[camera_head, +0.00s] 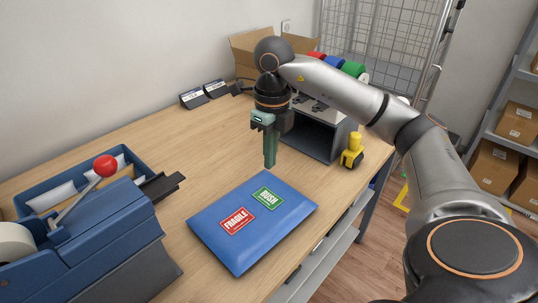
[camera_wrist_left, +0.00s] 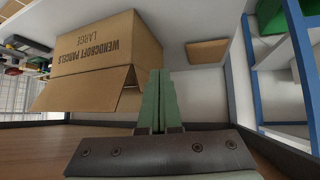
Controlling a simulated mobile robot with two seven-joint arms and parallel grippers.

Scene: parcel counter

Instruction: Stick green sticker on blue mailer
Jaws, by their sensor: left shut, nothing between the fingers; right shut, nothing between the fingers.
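The blue mailer (camera_head: 245,247) lies flat on the wooden counter. The green sticker (camera_head: 268,197), printed RUSH, lies flat on the mailer's upper right part. A red FRAGILE sticker (camera_head: 236,221) is beside it to the left. My right gripper (camera_head: 270,164) points down above the mailer's far edge, shut and empty, apart from the green sticker. My left gripper is out of the head view. In the left wrist view my left gripper (camera_wrist_left: 159,75) is shut and empty, with a cardboard box beyond it.
A blue tape machine (camera_head: 95,235) with a red-knobbed lever stands at the left. A dark open-fronted unit (camera_head: 315,137) and a small yellow object (camera_head: 353,148) stand behind the mailer. A large open carton (camera_wrist_left: 95,55) shows in the left wrist view.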

